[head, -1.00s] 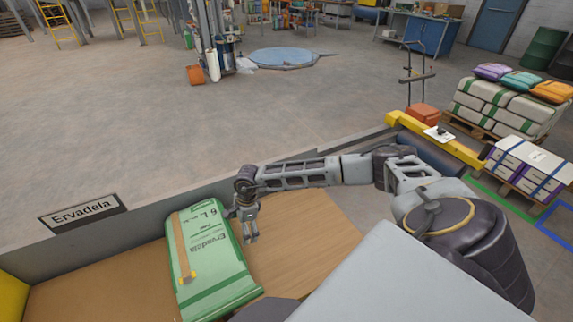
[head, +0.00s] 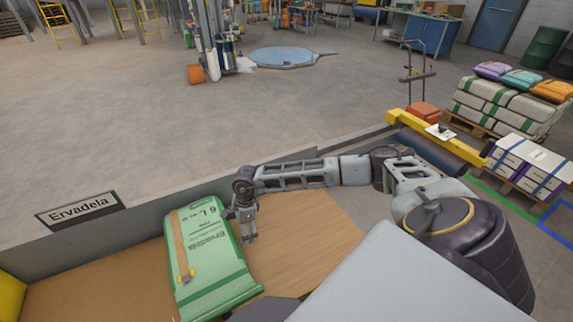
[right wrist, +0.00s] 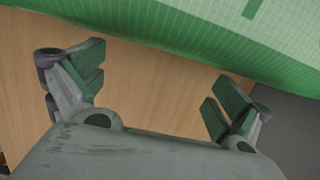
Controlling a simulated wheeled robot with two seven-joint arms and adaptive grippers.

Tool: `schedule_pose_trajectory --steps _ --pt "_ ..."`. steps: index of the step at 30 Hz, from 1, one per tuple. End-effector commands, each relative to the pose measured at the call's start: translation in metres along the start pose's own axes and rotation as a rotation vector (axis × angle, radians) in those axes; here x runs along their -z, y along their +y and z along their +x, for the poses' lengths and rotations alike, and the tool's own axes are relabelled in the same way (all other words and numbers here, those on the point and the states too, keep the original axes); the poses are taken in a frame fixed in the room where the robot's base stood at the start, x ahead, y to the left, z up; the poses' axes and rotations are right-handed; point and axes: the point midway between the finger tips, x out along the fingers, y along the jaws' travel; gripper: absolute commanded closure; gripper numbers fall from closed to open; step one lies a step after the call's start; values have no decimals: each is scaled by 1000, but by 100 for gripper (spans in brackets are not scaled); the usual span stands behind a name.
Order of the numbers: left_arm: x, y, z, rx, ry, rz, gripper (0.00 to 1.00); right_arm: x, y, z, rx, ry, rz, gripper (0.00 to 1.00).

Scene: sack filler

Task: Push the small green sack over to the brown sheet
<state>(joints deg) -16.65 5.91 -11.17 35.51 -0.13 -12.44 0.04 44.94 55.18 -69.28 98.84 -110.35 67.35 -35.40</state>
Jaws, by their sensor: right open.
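The green sack (head: 207,262), labelled Ervadela and 6 L, lies flat with a tan strip along its left side. The brown sheet (head: 95,287) spreads to its left; the sack's left edge meets it, and I cannot tell how far it overlaps. My right gripper (head: 248,232) points down close beside the sack's right edge. In the right wrist view the gripper (right wrist: 157,80) is open and empty, with the sack (right wrist: 205,40) just beyond its fingertips. I cannot tell whether it touches. My left gripper is out of view.
Bare wooden tabletop (head: 312,225) lies right of the sack. A grey raised edge (head: 150,212) runs along the far side, with an Ervadela sign (head: 78,211) on it. A yellow piece (head: 10,298) stands at the far left. Stacked sacks (head: 505,108) are off to the right.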

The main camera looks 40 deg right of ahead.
Motion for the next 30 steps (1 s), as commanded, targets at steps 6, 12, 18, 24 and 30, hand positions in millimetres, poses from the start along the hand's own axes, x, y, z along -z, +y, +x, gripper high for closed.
schedule_pose_trajectory --steps 6,12,18,24,30 --pt "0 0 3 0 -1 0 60 -9 0 2 1 -1 -1 0" --pt "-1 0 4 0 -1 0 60 -12 0 3 1 -2 -1 0" --pt "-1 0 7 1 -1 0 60 -24 0 6 0 -2 -2 0" --pt "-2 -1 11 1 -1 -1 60 -38 0 8 1 -3 -1 0" --pt "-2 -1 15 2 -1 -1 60 -51 0 11 0 -3 -2 0"
